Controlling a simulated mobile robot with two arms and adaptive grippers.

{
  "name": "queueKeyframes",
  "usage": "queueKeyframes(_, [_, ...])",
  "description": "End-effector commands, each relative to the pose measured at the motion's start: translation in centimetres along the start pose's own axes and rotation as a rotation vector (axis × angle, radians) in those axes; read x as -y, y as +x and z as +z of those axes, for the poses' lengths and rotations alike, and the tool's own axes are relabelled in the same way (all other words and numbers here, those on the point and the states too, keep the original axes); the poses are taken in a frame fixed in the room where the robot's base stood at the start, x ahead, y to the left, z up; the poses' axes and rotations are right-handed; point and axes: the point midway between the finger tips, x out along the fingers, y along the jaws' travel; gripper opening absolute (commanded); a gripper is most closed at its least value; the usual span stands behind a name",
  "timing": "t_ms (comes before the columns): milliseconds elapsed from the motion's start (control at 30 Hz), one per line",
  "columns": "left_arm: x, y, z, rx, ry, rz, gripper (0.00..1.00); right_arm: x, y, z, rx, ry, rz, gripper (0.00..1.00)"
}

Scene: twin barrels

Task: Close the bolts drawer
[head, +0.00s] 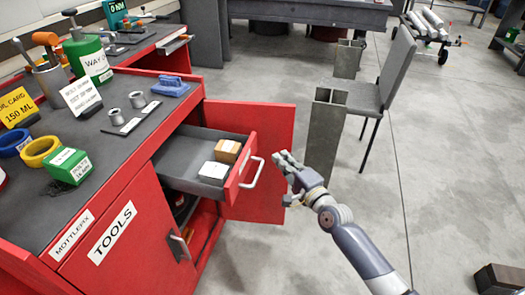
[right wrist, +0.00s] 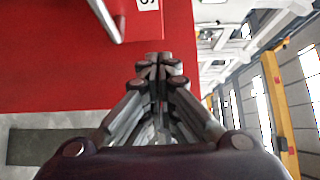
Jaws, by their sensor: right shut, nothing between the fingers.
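The open drawer (head: 178,152) sticks out of the red workbench, with a grey tray inside and a red front carrying a silver handle (head: 253,172). A brown box (head: 227,151) and a white box (head: 213,172) lie in it. My right gripper (head: 281,158) is shut and empty, just right of the drawer front. In the right wrist view its fingertips (right wrist: 157,58) point toward a red panel (right wrist: 60,55) with a handle (right wrist: 104,18) and a partly cut-off label (right wrist: 148,4). I cannot tell whether they touch it. My left gripper is not in view.
A red cabinet door (head: 268,195) stands open below and behind the drawer. The bench top (head: 120,155) holds tins, tape rolls and signs. Grey metal posts (head: 325,135) and a chair (head: 385,85) stand to the right.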

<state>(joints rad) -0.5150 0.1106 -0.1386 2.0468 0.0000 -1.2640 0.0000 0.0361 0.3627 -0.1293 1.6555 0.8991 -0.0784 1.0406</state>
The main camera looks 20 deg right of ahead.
Motion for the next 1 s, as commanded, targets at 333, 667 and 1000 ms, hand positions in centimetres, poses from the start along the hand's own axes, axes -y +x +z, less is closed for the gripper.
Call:
queueKeyframes(333, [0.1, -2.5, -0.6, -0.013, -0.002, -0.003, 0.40, 0.0, 5.6, 1.2, 0.001, 0.003, 0.000, 0.00])
queueKeyframes(667, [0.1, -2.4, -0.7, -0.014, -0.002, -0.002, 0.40, -0.1, 7.2, 2.8, 0.000, -0.002, 0.002, 0.00])
queueKeyframes(1000, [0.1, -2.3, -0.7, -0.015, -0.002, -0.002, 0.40, -0.1, 7.2, 2.8, 0.000, -0.003, 0.002, 0.00])
